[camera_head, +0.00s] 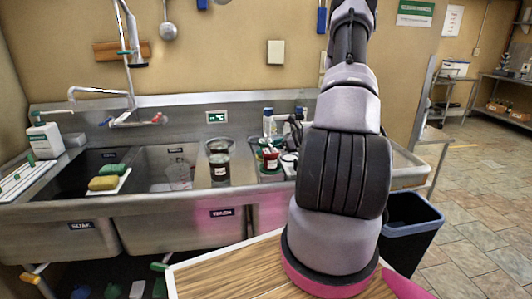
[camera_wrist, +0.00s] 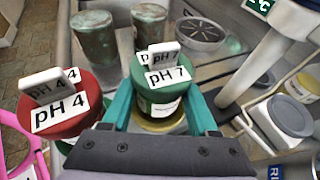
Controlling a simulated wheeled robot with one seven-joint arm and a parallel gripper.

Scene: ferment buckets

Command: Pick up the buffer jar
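The pH 7 buffer jar (camera_wrist: 162,95) has a green lid and stands upright in the wrist view, its label facing me. My gripper (camera_wrist: 160,88) is above it, with one teal finger on each side of the lid. The fingers stand apart; whether they touch the jar is hard to tell. A red-lidded pH 4 jar (camera_wrist: 60,105) stands just left of the left finger. In the head view the red-lidded jar (camera_head: 270,158) shows small at the sink's right side, and my arm hides much of that area.
Two greenish cups (camera_wrist: 95,38) stand behind the jars, near a round drain (camera_wrist: 200,33). A grey-lidded container (camera_wrist: 285,118) is at the right. In the head view, a dark-filled glass vessel (camera_head: 219,165) stands left of the jars. A wooden-topped surface (camera_head: 230,275) is in front.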

